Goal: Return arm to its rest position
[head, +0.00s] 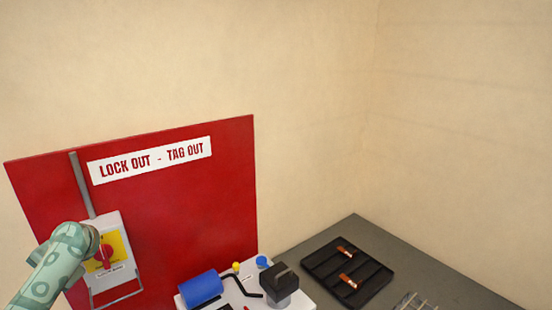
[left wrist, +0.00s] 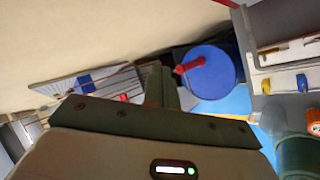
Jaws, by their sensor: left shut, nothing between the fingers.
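My left arm (head: 58,262), pale green with a pattern, comes in from the lower left of the head view. Its rounded link overlaps the left side of a grey switch box with a red knob on a yellow plate (head: 119,242). My left gripper is outside the head view. In the left wrist view, my left gripper (left wrist: 163,72) shows its narrow fingers together, with nothing between them. My right arm and gripper are in neither view.
A red lock-out board (head: 200,190) stands behind the switch box. A white machine with a blue cylinder (head: 201,289) and a black tray (head: 374,280) with copper pieces are lower right. The left wrist view shows a blue disc (left wrist: 212,82) with a red handle beyond the fingers.

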